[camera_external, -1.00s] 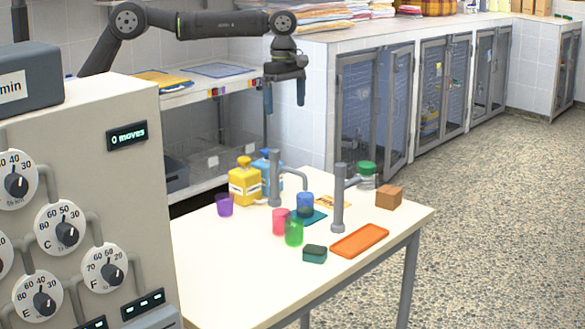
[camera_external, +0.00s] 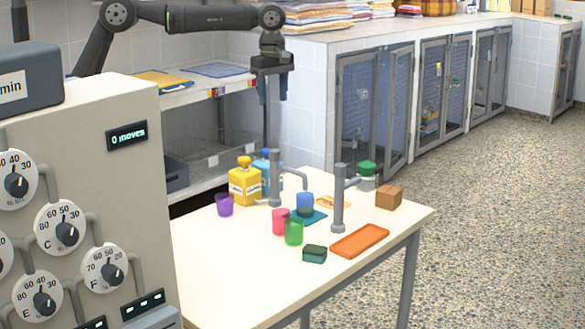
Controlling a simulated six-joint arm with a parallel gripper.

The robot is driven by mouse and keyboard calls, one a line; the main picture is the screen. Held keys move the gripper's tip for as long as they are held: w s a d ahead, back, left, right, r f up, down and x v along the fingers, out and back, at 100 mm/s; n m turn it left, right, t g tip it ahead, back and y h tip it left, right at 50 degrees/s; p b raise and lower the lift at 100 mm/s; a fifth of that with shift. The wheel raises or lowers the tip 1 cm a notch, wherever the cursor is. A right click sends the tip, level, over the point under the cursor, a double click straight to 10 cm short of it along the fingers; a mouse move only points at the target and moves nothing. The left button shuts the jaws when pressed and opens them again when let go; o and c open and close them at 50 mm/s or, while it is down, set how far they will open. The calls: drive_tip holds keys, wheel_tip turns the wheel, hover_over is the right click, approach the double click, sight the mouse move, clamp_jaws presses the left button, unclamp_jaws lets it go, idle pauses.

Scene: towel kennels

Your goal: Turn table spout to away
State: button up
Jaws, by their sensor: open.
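Two grey upright posts with side spouts stand on the white table (camera_external: 215,285). The left post (camera_external: 274,180) has a curved spout (camera_external: 298,174) reaching right, over a blue cup (camera_external: 304,203). The right post (camera_external: 339,200) has a short arm (camera_external: 352,182) pointing right, toward a green-capped jar (camera_external: 366,172). I cannot tell which one is the table spout. My gripper (camera_external: 273,90) hangs above and behind the table, fingers down, open and empty, well apart from both posts.
A yellow bottle (camera_external: 244,184), purple cup (camera_external: 224,204), pink cup (camera_external: 280,221), green cup (camera_external: 293,232), teal sponge-like block (camera_external: 314,253), orange tray (camera_external: 360,240) and brown block (camera_external: 389,197) crowd the table. A dial panel (camera_external: 75,210) stands at left. The table's front left is clear.

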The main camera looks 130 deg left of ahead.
sight(274, 150)
wheel_tip(274, 150, down, 16)
drive_tip(key=shift+a+r, duration=0.1)
idle(0.4)
clamp_jaws()
